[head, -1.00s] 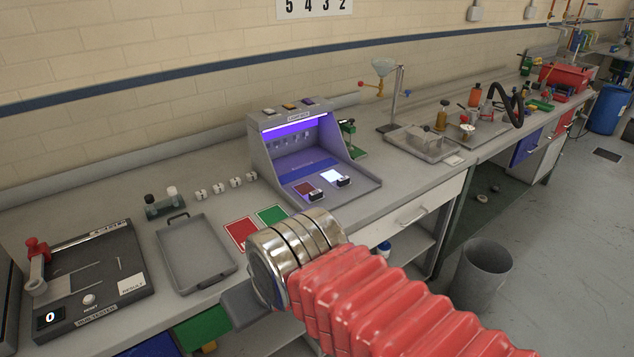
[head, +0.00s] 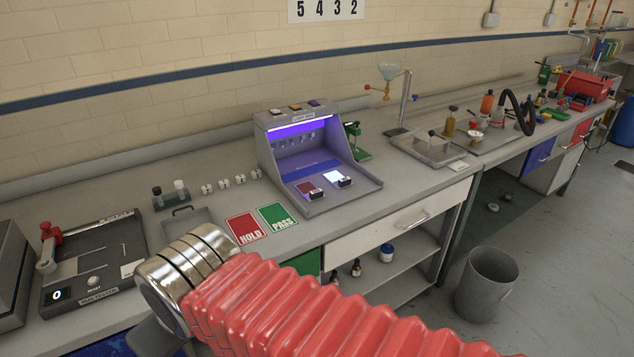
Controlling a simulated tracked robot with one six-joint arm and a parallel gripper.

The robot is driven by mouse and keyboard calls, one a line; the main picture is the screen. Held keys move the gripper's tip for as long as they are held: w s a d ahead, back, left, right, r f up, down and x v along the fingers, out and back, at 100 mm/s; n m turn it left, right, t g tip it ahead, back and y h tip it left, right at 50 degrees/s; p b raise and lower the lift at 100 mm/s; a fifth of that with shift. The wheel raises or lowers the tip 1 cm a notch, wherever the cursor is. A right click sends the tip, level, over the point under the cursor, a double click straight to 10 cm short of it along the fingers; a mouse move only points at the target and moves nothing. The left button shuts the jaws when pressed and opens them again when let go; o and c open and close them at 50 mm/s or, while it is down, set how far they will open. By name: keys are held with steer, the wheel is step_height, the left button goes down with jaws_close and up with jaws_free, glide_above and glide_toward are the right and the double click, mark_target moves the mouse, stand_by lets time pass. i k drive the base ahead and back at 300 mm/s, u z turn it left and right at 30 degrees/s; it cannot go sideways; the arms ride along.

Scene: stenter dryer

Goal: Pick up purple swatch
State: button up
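The light box (head: 296,158) stands on the bench with a purple glow inside. On its floor lie a dark reddish swatch (head: 309,190) on the left and a bright, whitish-lit swatch (head: 336,178) on the right, each with a small dark holder. I cannot tell which one is purple under this light. My arm, with a red ribbed sleeve and a metal wrist, crosses the lower middle. A grey part of my gripper (head: 155,338) shows at the bottom left, in front of the bench. Its fingertips are hidden, so its opening and contents do not show.
A red HOLD card (head: 246,228) and a green PASS card (head: 279,216) lie left of the light box. A grey tray (head: 186,222) is partly behind my wrist. The rub tester (head: 92,265) stands at left. A glassware stand (head: 404,105) is at right. A bin (head: 487,285) stands on the floor.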

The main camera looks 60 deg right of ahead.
mark_target(334, 177)
steer(key=u, duration=1.55)
steer(key=k, duration=1.4)
steer(key=z, duration=1.7)
